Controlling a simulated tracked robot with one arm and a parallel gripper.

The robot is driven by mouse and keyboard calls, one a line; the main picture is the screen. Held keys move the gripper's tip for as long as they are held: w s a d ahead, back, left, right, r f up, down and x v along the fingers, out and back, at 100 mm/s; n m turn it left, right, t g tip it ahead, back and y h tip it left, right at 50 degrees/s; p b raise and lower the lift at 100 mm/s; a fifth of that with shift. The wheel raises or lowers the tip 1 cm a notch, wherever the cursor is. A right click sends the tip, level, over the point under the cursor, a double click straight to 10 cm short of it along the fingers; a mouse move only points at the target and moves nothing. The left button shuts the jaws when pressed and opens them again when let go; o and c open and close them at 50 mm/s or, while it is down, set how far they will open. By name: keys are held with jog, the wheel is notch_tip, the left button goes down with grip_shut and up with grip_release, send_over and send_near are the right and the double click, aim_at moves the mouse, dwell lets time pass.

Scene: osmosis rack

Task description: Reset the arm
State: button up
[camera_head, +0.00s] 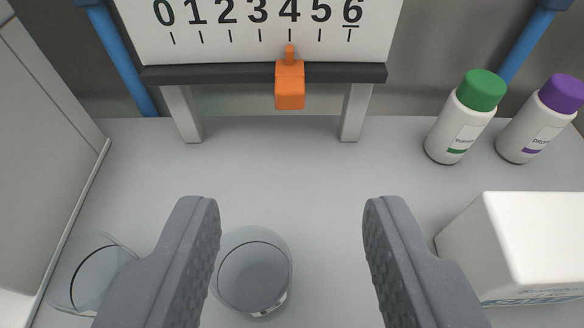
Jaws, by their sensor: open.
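My gripper (291,225) is open, with its two grey ribbed fingers wide apart at the bottom of the view. Nothing is held between them. A clear glass beaker (254,277) stands on the grey surface below, just right of the left finger in the picture. Another clear glass (88,280) stands at the lower left, partly hidden behind the left finger.
A white scale (262,35) numbered 0 to 6 stands at the back, with an orange slider (289,86) near 4. Green-capped (463,120) and purple-capped (540,122) bottles stand at right. A white box (520,240) sits lower right. The middle surface (290,165) is clear.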

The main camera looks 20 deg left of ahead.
jog(key=s+a+r+m+p, duration=0.1)
jog(key=s+a+r, duration=0.1)
jog(key=a+r, duration=0.9)
jog(key=s+a+r+p, duration=0.2)
jog(key=a+r, duration=0.7)
jog(key=r, duration=0.4)
jog(key=s+a+r+m+t+h+p, duration=0.1)
jog(key=s+a+r+h, duration=0.1)
jog(key=s+r, duration=0.3)
jog(key=s+a+r+m+t+h+p, duration=0.1)
jog(key=s+a+r, duration=0.4)
jog(key=s, duration=0.4)
jog(key=s+a+r+m+t+h+p, duration=0.1)
jog(key=s+a+r+h, duration=0.1)
jog(key=s+a+r, duration=0.2)
jog(key=s+r, duration=0.1)
jog(key=s, duration=0.2)
jog(key=shift+s+r+m+h, duration=0.15)
jog(key=shift+r+m+h, duration=0.15)
jog(key=shift+r+m, duration=0.1)
